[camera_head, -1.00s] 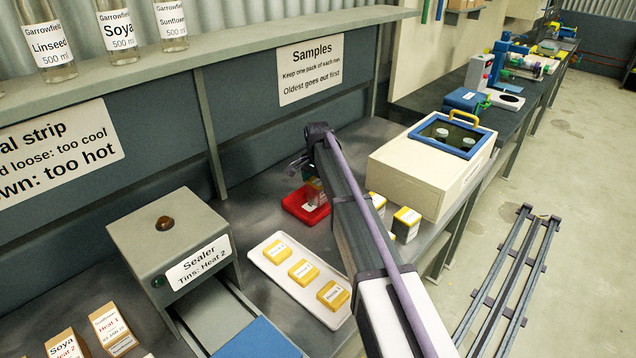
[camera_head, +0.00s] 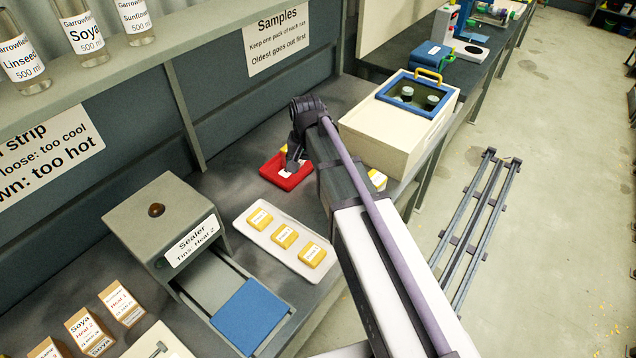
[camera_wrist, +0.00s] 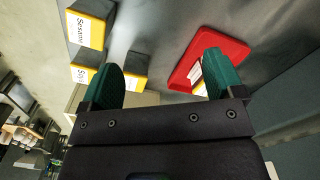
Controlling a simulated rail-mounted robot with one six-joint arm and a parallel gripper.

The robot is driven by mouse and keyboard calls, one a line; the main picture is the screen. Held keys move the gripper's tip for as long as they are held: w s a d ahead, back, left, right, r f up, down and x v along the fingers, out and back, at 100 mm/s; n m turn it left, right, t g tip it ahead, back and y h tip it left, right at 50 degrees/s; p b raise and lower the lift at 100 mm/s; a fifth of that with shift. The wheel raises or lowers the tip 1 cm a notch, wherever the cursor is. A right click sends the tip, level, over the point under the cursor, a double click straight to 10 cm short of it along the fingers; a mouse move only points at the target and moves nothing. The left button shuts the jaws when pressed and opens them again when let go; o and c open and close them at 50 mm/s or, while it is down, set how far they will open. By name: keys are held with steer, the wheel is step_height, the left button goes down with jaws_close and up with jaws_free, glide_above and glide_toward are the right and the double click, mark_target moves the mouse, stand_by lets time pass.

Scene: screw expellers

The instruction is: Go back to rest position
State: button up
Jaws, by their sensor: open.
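My gripper (camera_wrist: 162,78) is open, its two green fingers wide apart with nothing between them in the wrist view. In the head view the gripper end of my arm is at the red tray and partly covers it. The red tray (camera_wrist: 236,50) lies on the bench, also in the head view (camera_head: 274,178). A yellow and white pack (camera_wrist: 200,88) shows at the tray, partly hidden by the right finger. A Sesame pack (camera_wrist: 88,25) and another yellow and white pack (camera_wrist: 137,68) stand to the left in the wrist view.
A white tray (camera_head: 245,229) with three yellow packs lies left of my arm. The Sealer (camera_head: 163,215) stands further left. A cream box (camera_head: 385,135) with a blue-framed lid stands close right of my arm. A metal rail rack (camera_head: 470,225) is on the floor at right.

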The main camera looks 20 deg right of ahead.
steer(key=s+n, duration=0.4)
steer(key=s, duration=1.2)
steer(key=shift+n, duration=0.4)
steer(key=shift+d, duration=0.1)
